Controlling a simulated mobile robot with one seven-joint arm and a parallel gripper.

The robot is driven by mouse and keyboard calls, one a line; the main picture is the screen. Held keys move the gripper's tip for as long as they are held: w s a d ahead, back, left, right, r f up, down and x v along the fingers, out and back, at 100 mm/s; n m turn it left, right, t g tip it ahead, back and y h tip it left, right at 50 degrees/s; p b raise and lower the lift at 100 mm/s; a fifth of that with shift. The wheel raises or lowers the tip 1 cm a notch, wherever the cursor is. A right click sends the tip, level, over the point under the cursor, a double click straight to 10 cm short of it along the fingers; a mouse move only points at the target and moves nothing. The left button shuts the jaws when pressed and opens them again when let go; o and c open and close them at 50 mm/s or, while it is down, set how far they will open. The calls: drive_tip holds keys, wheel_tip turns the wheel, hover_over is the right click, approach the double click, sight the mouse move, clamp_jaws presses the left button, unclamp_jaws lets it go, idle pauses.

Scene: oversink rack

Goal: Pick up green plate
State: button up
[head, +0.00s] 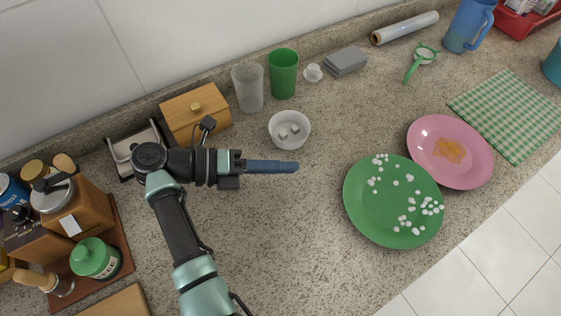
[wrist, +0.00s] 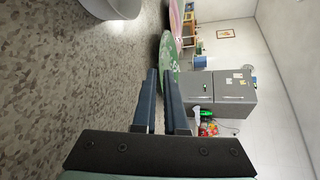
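The green plate (head: 375,212) lies on the counter right of centre, with several small white bits scattered on it. Its right edge meets or overlaps the pink plate (head: 476,172), which bears an orange-brown stain; I cannot tell if they touch. My gripper (head: 296,168) is left of the green plate, apart from it, pointing right with nothing between its fingers. In the wrist view, its two blue fingers (wrist: 163,100) stand apart with a gap between them. The green plate also shows in the wrist view (wrist: 168,55), edge-on beyond the fingertips.
A white bowl (head: 290,141) with small cubes stands just behind my gripper. A green cup (head: 284,74) and a clear cup (head: 248,88) stand at the back. A checked cloth (head: 510,114) lies at the right. The counter between gripper and green plate is clear.

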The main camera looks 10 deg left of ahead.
sight(352, 169)
drive_tip(key=p+x, duration=0.2)
drive_tip(key=x, duration=1.1)
clamp_jaws()
idle(1.0)
